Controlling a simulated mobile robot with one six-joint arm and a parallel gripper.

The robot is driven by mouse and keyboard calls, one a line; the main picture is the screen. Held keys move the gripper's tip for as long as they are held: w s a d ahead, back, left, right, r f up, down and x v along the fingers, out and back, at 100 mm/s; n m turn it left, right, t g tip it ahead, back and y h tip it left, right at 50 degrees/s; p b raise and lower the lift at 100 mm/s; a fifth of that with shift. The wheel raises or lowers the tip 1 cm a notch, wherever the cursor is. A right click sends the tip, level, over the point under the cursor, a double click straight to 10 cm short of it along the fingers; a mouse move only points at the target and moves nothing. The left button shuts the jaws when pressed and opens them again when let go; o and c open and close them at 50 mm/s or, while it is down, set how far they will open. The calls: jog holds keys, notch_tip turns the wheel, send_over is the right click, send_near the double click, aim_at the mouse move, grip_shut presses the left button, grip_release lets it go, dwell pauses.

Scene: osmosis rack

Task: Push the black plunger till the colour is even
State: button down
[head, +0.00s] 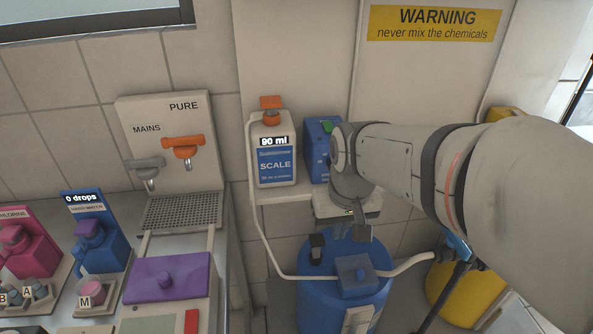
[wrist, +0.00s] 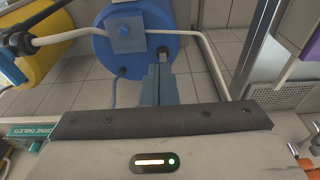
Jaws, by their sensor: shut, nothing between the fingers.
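The black plunger (head: 316,242) stands upright on top of the blue barrel (head: 315,300), left of the square blue-grey block on its lid. My gripper (head: 361,233) is shut and empty, pointing down above the barrel, up and to the right of the plunger in the head view. In the wrist view, the tips of my gripper (wrist: 158,68) appear just below the dark plunger (wrist: 163,54), partly overlapping the barrel's edge (wrist: 112,70). I cannot tell whether they touch. The liquid's colour inside the barrel is not visible.
A white pipe (head: 405,264) runs into the barrel's top block (head: 356,272). A white SCALE bottle (head: 273,152) reading 90 ml and a blue box (head: 317,150) stand on the shelf behind. A yellow barrel (head: 452,290) is at right. The counter with the purple lid (head: 165,278) is at left.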

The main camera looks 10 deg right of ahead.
jog(key=w+f+g, duration=0.1)
jog(key=w+f, duration=0.1)
jog(key=w, duration=0.7)
jog(key=g, duration=0.1)
send_over(319, 238)
notch_tip(319, 238, down, 3)
jog(key=shift+w+a, duration=0.1)
notch_tip(319, 238, down, 14)
jog(key=shift+r+p, duration=0.1)
jog(key=shift+p, duration=0.6)
